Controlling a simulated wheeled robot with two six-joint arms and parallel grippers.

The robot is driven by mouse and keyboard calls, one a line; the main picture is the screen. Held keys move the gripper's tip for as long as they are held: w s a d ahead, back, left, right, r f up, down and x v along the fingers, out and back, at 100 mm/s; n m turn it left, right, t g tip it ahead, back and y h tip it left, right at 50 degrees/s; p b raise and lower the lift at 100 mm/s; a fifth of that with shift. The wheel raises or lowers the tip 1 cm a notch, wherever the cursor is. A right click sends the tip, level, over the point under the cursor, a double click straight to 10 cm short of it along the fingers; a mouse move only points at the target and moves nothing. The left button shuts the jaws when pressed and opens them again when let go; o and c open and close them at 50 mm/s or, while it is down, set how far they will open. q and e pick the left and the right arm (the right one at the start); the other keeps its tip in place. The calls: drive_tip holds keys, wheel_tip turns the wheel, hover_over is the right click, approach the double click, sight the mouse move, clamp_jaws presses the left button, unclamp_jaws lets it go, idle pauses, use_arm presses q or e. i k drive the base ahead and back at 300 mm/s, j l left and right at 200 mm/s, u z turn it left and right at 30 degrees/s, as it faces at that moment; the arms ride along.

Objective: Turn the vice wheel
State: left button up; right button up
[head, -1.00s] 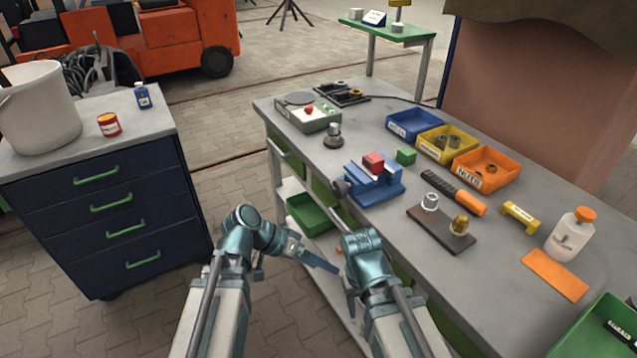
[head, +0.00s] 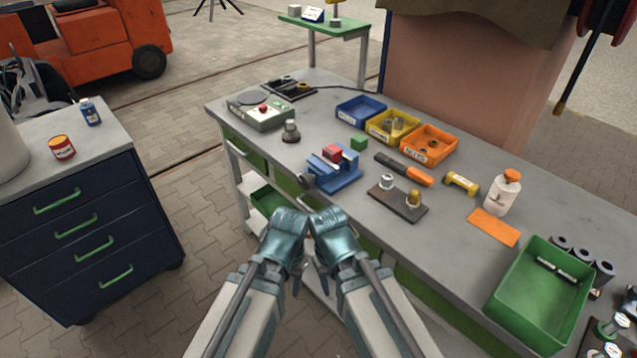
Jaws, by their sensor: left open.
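The blue vice (head: 345,181) stands near the front edge of the workbench, with a red block (head: 332,153) at its jaws. The grey vice wheel (head: 307,181) is on the vice's front left side, at the bench edge. My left gripper (head: 300,272) is below and in front of the wheel, apart from it, mostly hidden by its own wrist; it is open and I see nothing in it. My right gripper (head: 322,280) is close beside the left one, pointing down, and its jaws are too hidden to read.
The grey workbench (head: 390,245) holds a green block (head: 359,142), an orange-handled tool (head: 405,170), a dark plate with fittings (head: 397,207), and blue, yellow and orange bins behind. A green bin (head: 540,295) is at right. A blue drawer cabinet (head: 85,225) stands at left, with floor between.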

sight(305, 180)
drive_tip(key=j+z, duration=0.15)
drive_tip(key=z, duration=0.3)
drive_tip(key=j+z, duration=0.15)
drive_tip(key=z, duration=0.25)
drive_tip(key=j+z, duration=0.15)
drive_tip(key=z, duration=0.3)
drive_tip(key=j+z, duration=0.15)
drive_tip(key=z, duration=0.3)
drive_tip(key=k+j+z, duration=0.35)
drive_tip(key=j, duration=0.2)
drive_tip(key=k+j+z, duration=0.2)
drive_tip(key=j+z, duration=0.15)
drive_tip(key=j, duration=0.2)
drive_tip(key=k+j+z, duration=0.3)
drive_tip(key=k+j, duration=0.85)
drive_tip(key=k+j+z, duration=0.05)
